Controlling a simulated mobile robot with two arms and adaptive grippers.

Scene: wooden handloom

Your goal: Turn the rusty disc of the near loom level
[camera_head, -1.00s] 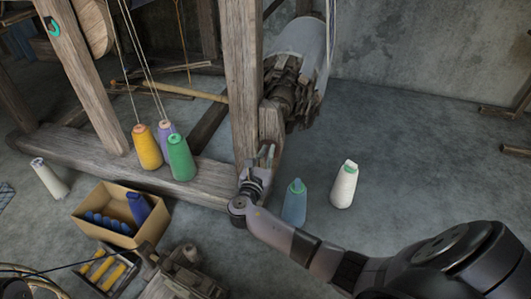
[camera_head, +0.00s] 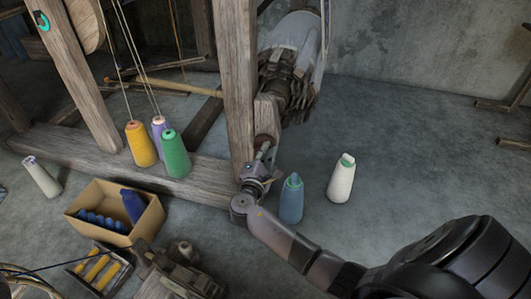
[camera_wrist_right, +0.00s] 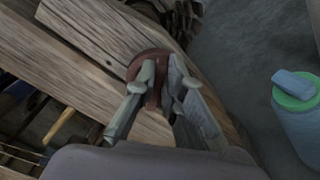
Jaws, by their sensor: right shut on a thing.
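The rusty disc (camera_head: 264,139) of the near loom sits on the wooden post's lower end, partly hidden by my right gripper in the head view. In the right wrist view the disc (camera_wrist_right: 145,60) is reddish brown, with a raised bar (camera_wrist_right: 154,95) across its face. My right gripper (camera_head: 263,152) is at the disc. In its wrist view the two fingers (camera_wrist_right: 158,95) stand on either side of the bar and are shut on it. The disc's exact tilt is hard to tell. My left gripper is not in view.
A blue-grey spool (camera_head: 291,200) stands close right of my right gripper, with a white spool (camera_head: 341,180) beyond it. Yellow (camera_head: 140,146) and green (camera_head: 176,156) spools stand on the loom's base beam (camera_head: 210,184). A cardboard box (camera_head: 145,224) is at left. Open floor lies right.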

